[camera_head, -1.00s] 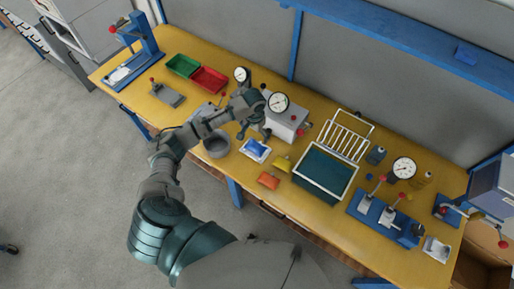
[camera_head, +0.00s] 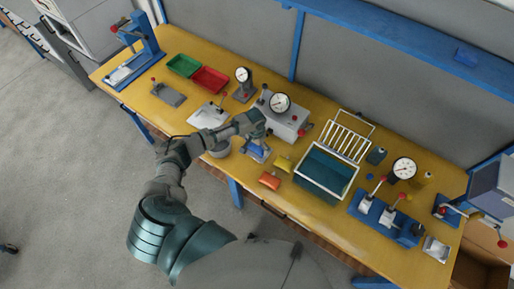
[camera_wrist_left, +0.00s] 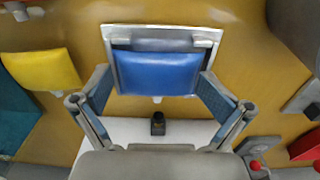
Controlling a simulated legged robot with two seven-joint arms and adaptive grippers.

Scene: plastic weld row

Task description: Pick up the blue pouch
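The blue pouch (camera_head: 256,152) lies on a small pale tray on the yellow bench, partly hidden by my left gripper in the head view. In the left wrist view the blue pouch (camera_wrist_left: 157,73) shows as a plump pillow shape across the tray (camera_wrist_left: 117,40). My left gripper (camera_head: 258,145) is over the pouch, fingers pointing down. In the wrist view the left gripper (camera_wrist_left: 158,88) is open, with one finger at each side of the pouch. Whether the fingers touch it I cannot tell. My right gripper is not in view.
A yellow pouch (camera_head: 284,163) and an orange pouch (camera_head: 270,180) lie just right of the tray. A dial instrument (camera_head: 284,120) stands close behind. A teal-lined basin (camera_head: 325,172) is farther right.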

